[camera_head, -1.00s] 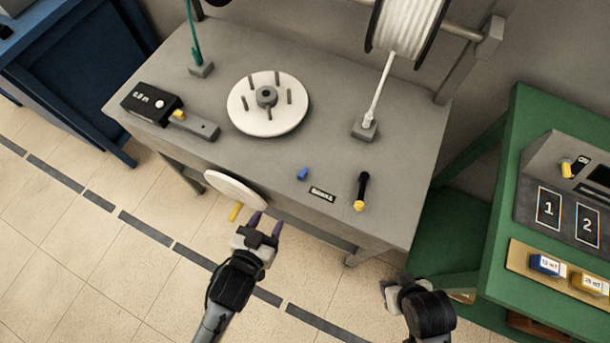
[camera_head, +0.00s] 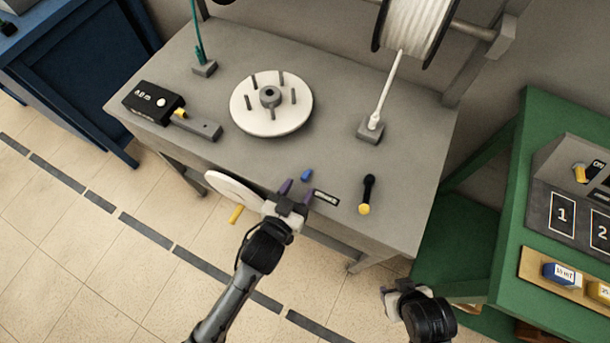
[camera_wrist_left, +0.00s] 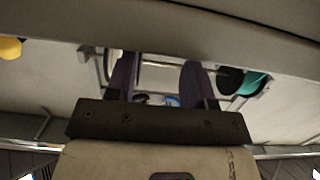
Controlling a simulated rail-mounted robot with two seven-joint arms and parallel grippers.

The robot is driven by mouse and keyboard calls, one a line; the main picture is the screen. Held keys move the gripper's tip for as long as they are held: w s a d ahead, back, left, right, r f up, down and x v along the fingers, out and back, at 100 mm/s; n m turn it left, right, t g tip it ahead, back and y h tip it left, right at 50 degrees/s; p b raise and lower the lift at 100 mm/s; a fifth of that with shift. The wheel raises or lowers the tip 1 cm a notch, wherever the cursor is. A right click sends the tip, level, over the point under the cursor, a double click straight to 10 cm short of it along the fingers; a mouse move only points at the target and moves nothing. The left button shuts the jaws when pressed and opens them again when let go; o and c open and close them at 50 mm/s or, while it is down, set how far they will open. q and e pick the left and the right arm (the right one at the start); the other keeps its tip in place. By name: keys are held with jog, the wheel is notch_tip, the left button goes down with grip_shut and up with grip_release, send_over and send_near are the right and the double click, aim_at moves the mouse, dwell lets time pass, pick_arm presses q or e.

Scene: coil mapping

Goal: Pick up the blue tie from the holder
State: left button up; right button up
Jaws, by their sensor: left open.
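A white disc with pegs (camera_head: 255,103) lies on the grey bench (camera_head: 405,170). A black yellow-tipped tool (camera_head: 366,195) is right of the label. A white round plate (camera_head: 232,186) is at the bench front, beside my left arm. A green table (camera_head: 505,250) stands at the right.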

aim_at(303, 179)
pick_arm(q)
jog(key=b+x, duration=0.1)
jog(key=x, duration=0.4)
jog(key=shift+w+a+b, duration=0.1)
jog(key=shift+a+b, duration=0.1)
jog(key=shift+b, duration=0.15)
jog(key=shift+c, duration=0.3)
jog(key=shift+c, duration=0.7)
grip_shut()
